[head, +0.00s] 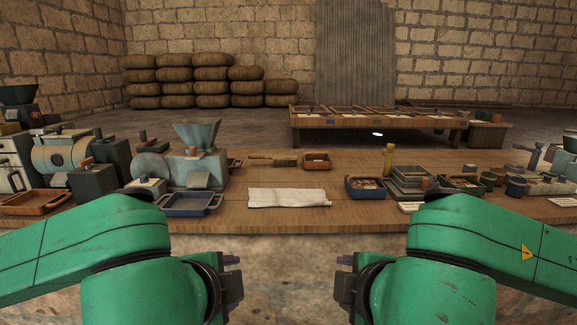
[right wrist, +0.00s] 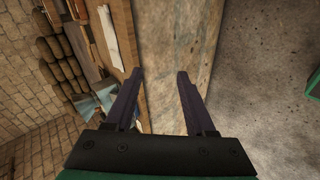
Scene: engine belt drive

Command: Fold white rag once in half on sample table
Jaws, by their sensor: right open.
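The white rag (head: 289,198) lies flat on the wooden table (head: 270,220) near its front edge, as a wide, slightly wrinkled strip. In the right wrist view the rag (right wrist: 108,34) shows at the upper left, beyond the table edge. My left gripper (head: 236,262) is in front of the table, below and left of the rag; I cannot see its finger gap. My right gripper (head: 341,262) is in front of the table, below and right of the rag. In the right wrist view its two fingers (right wrist: 155,90) are spread apart with nothing between them. Neither gripper touches the rag.
A blue tray (head: 190,204) and a grinder with a hopper (head: 196,135) stand left of the rag. A brush (head: 272,159) and a small wooden box (head: 317,161) lie behind it. A blue box of brown pieces (head: 366,187) stands to the right. Bare tabletop surrounds the rag.

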